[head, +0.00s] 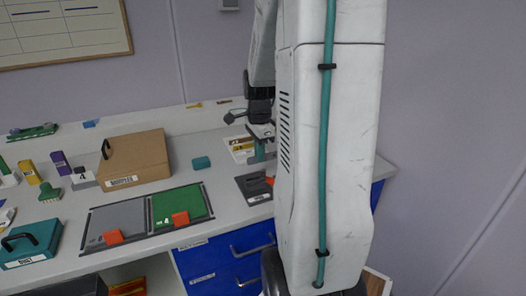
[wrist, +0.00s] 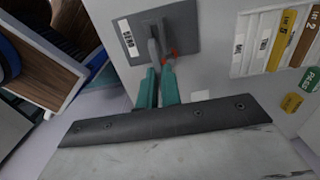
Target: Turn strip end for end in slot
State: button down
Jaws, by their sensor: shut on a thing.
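My gripper (wrist: 160,48) points at a dark grey plate (wrist: 187,22) with a white label on the bench, in the wrist view. Its teal fingers end in grey tips that are close together over the plate. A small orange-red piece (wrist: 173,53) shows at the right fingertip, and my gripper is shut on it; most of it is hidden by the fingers. I cannot make out the slot or which end of the strip faces which way. In the head view the plate (head: 250,185) is partly hidden behind my arm, and my gripper (head: 260,152) is above it.
A white holder (wrist: 270,42) with yellow and brown strips lies right of the plate. A grey mat (head: 130,213) and a green mat (head: 195,200), each with an orange block, lie left of it. A brown box (head: 135,158) stands behind; blue drawers (head: 215,257) are below.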

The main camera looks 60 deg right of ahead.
jog(key=shift+f, duration=0.15)
jog(key=shift+f, duration=2.55)
jog(key=shift+f, duration=0.65)
jog(key=c, duration=1.5)
grip_release()
notch_tip(320, 180, up, 8)
jog(key=shift+f, duration=0.1)
